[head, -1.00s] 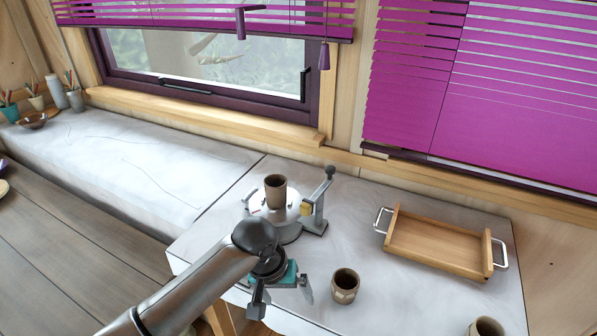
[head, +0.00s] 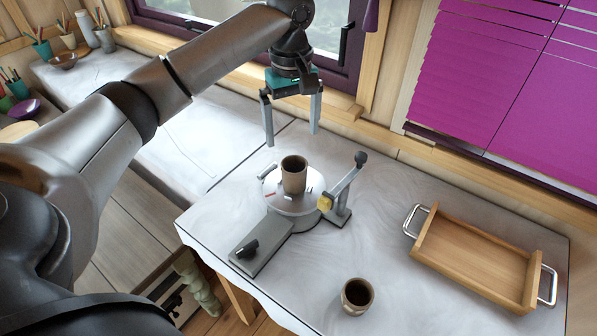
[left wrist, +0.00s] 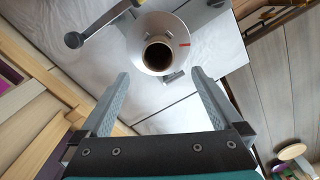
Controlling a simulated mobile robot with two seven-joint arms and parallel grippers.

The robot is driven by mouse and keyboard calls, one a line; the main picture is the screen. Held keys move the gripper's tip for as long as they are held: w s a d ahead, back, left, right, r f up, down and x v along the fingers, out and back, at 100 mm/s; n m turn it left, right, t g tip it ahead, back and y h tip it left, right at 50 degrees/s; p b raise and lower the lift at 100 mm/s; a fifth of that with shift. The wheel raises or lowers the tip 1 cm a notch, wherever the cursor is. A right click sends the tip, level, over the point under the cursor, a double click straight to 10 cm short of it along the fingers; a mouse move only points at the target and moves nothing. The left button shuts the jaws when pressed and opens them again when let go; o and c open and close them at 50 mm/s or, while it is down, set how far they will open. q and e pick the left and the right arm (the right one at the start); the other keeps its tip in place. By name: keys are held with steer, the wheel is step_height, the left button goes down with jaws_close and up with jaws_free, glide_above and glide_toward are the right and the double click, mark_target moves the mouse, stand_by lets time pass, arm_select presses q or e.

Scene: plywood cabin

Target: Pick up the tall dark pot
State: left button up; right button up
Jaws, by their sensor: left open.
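The tall dark pot (head: 294,175) is a brown cup-shaped vessel standing upright on the round plate of a small wheel device (head: 290,201). In the left wrist view the pot (left wrist: 158,58) shows from above with its dark open mouth, ahead of the fingertips. My left gripper (head: 292,138) is open and empty, above and behind the pot, apart from it. In the left wrist view its two fingers (left wrist: 159,75) are spread wide. My right gripper is not in view.
A shorter faceted brown pot (head: 357,297) stands on the table to the right front. A wooden tray (head: 475,256) with metal handles lies at the right. A lever arm (head: 346,184) with a dark knob rises beside the plate. Pale tabletop (head: 400,230) is clear between them.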

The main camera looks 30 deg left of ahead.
mark_target(294, 175)
arm_select(q)
step_height(294, 175, down, 8)
steer(key=shift+s, duration=0.1)
steer(key=shift+w+f+b, duration=0.15)
steer(key=shift+f+b, duration=0.05)
steer(key=shift+f, duration=1.25)
steer(key=shift+w+f+b, duration=0.1)
steer(key=shift+f+b, duration=0.1)
steer(key=shift+f, duration=1.2)
jaws_close()
steer(key=shift+r, duration=0.1)
